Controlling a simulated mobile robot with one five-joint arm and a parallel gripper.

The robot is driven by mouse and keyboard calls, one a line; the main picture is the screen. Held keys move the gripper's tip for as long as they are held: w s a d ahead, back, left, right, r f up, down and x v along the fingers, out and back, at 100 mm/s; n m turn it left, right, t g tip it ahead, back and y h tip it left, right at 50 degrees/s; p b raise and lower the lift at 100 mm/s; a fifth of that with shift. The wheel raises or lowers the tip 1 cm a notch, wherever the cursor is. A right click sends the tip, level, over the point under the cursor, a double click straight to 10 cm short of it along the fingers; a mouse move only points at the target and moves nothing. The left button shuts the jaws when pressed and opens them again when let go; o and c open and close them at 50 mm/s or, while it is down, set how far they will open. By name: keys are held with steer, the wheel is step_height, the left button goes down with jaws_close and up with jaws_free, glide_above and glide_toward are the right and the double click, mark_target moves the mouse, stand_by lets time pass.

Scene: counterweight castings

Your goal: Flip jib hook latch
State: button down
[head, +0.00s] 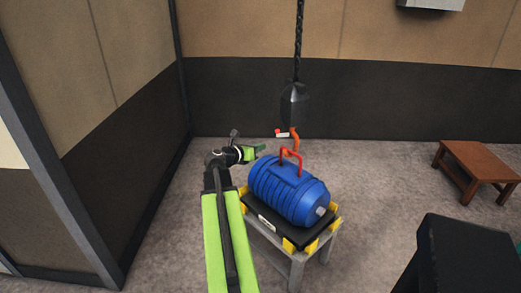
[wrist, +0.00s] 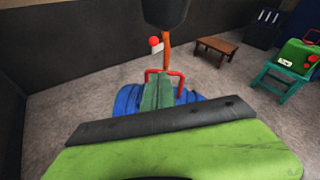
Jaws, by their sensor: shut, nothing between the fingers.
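The orange jib hook (head: 295,138) hangs under a dark block (head: 295,105) on a chain, and it also shows in the wrist view (wrist: 167,52). A white latch piece with a red end (head: 282,133) sticks out to its left, also in the wrist view (wrist: 155,44). Below is a blue ribbed casting (head: 290,190) with a red handle (head: 291,153). The hook's lower end is near the handle; I cannot tell whether it passes through. My gripper (head: 262,149) is shut and empty, left of the handle and latch, apart from the latch. In the wrist view its green fingers (wrist: 158,93) overlap the casting.
The casting lies on a black tray with yellow corners (head: 333,228) on a grey stand (head: 295,262). A brown wooden table (head: 480,160) stands at right. A teal stool (wrist: 283,80) bears a green casting (wrist: 297,55). Walls close off the left and back; floor between is clear.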

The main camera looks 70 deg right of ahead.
steer(key=s+d, duration=0.2)
steer(key=d, duration=0.7)
steer(key=shift+d, duration=0.4)
